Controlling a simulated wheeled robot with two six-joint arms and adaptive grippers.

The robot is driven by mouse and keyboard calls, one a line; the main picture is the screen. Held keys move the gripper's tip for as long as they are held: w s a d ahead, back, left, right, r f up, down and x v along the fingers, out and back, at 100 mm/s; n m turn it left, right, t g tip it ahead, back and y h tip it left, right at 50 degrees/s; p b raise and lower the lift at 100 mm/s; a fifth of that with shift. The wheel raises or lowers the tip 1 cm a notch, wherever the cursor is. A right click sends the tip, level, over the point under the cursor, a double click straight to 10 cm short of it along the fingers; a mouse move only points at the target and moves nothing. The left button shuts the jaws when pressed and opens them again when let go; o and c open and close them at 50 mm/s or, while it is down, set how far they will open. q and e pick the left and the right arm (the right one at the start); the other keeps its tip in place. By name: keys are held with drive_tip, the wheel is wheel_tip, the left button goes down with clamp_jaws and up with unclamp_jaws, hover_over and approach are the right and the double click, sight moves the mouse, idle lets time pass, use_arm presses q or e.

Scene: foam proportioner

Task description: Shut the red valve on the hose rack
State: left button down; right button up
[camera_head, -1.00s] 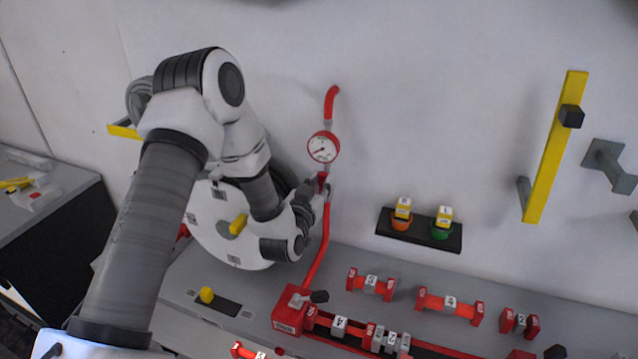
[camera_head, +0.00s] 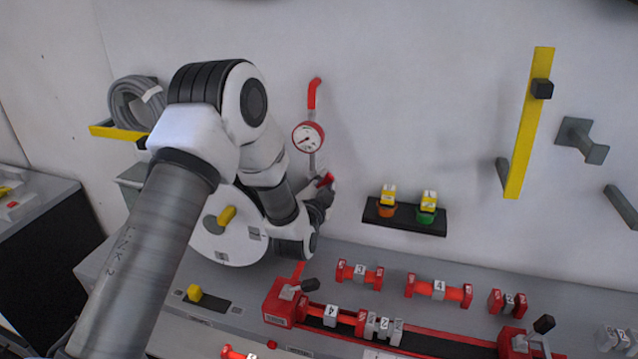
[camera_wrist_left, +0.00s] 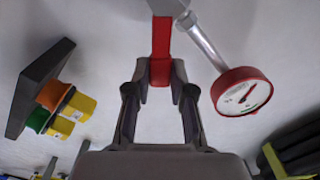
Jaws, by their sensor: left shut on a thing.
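The red valve handle (camera_head: 326,180) sits on the grey pipe below a round gauge (camera_head: 308,137) with a red rim. It sticks out to the right of the pipe. My left gripper (camera_head: 321,194) is at the handle, partly hidden behind my own wrist in the head view. In the left wrist view, the red handle (camera_wrist_left: 161,38) runs down between the two fingertips of my left gripper (camera_wrist_left: 159,82), which are shut on its end. The gauge (camera_wrist_left: 241,91) is right beside it there. My right gripper is not in view.
A grey hose (camera_head: 137,103) hangs on a yellow rack (camera_head: 108,131) at the left. Red fittings (camera_head: 438,290) fill the bench.

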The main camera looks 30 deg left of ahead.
use_arm(q)
drive_tip(key=shift+w+d+f+m+b, duration=0.1)
drive_tip(key=shift+d+f+m+b, duration=0.35)
drive_tip(key=shift+m, duration=1)
drive_tip(key=shift+w+d+f+m+b, duration=0.1)
drive_tip(key=shift+f+m+b, duration=0.65)
drive_tip(key=shift+m, duration=0.75)
drive_tip(key=shift+w+d+f+m+b, duration=0.1)
drive_tip(key=shift+d+f+m+b, duration=0.2)
drive_tip(key=shift+f+m, duration=0.85)
drive_tip(key=shift+r+m, duration=0.3)
drive_tip(key=shift+r, duration=0.05)
